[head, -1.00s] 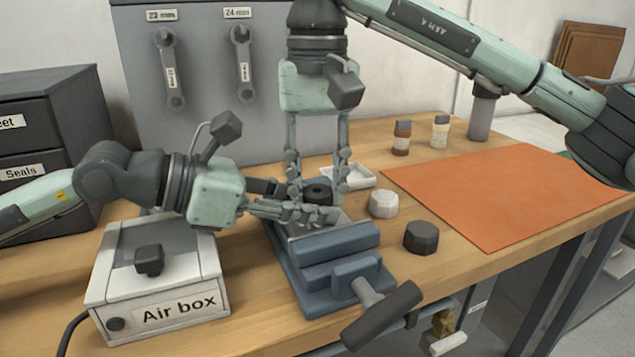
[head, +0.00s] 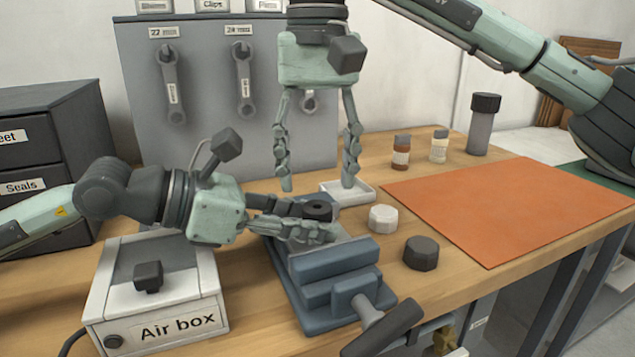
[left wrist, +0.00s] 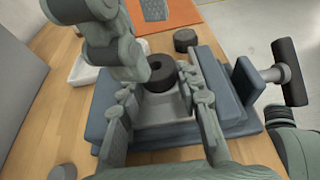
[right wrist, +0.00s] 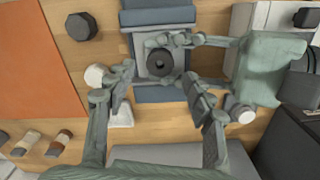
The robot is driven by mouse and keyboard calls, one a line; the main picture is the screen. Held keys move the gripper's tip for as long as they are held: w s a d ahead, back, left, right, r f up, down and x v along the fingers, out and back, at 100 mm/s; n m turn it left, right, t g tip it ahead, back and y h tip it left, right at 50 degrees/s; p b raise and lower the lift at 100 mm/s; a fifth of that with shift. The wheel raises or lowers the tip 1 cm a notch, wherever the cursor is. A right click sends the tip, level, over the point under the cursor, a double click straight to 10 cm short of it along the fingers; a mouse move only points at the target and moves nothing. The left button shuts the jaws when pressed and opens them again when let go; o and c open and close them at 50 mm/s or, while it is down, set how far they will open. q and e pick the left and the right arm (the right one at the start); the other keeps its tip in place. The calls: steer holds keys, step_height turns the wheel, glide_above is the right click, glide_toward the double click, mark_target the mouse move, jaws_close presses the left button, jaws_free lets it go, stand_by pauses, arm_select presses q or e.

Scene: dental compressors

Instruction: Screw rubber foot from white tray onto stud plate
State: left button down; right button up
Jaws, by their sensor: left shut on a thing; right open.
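The rubber foot (head: 317,209), a black ring with a centre hole, sits over the grey stud plate (left wrist: 165,108) in the blue vise (head: 335,265). My left gripper (head: 310,222) is shut on the foot from the left, one finger on each side; the foot also shows in the left wrist view (left wrist: 162,70) and right wrist view (right wrist: 159,62). The stud is hidden. My right gripper (head: 318,183) is open and empty, pointing down behind the foot, fingers spread wide. The white tray (head: 358,196) stands behind the vise; its visible part looks empty.
A white knob-like piece (head: 382,218) and a dark one (head: 421,253) stand right of the vise. The Air box (head: 155,295) is at front left. An orange mat (head: 505,205) covers the right side. Small bottles (head: 401,150) and a wrench panel (head: 225,110) stand behind.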

steer(key=shift+o, duration=0.5)
steer(key=o, duration=0.5)
step_height(320, 180, up, 12)
arm_select(q)
steer(key=c, duration=1)
jaws_free()
steer(key=shift+a, duration=0.1)
steer(key=v, duration=1.1)
steer(key=shift+s+a+r, duration=0.15)
steer(key=shift+a+r, duration=0.15)
